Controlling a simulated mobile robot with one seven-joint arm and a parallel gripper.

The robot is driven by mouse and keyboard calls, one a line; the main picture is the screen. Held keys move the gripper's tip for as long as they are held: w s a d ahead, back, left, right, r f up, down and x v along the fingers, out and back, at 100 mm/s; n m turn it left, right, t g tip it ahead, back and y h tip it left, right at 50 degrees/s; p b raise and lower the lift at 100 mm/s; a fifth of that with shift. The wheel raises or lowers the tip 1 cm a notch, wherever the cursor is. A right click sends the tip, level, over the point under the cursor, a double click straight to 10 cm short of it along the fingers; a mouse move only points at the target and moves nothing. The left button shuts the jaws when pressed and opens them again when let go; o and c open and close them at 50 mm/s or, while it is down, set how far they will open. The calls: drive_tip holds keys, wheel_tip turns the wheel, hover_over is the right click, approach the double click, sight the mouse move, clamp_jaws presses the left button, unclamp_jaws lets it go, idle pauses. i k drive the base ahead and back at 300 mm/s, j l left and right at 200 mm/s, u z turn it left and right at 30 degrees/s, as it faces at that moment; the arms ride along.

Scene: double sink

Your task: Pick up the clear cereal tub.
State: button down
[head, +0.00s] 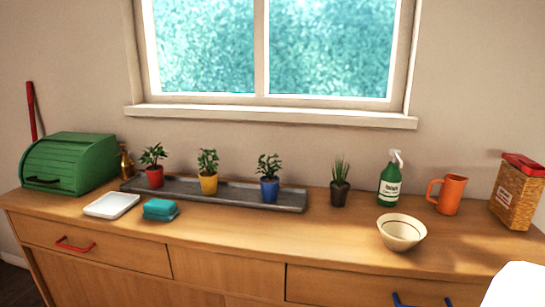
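The clear cereal tub (516,205) stands upright at the right end of the wooden counter in the head view. It has a red lid, a label on its front and golden-brown cereal showing through its walls. Its right side comes close to the picture's edge. A smooth white part in the bottom right corner looks like part of my own arm. My gripper itself is not in view.
An orange jug (447,194) stands just left of the tub, and a cream bowl (401,232) sits nearer the front. A green spray bottle (390,182) and a dark potted plant (340,190) stand farther left. The counter in front of the tub is clear.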

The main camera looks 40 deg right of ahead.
sight(519, 186)
drive_tip(key=z, duration=2.55)
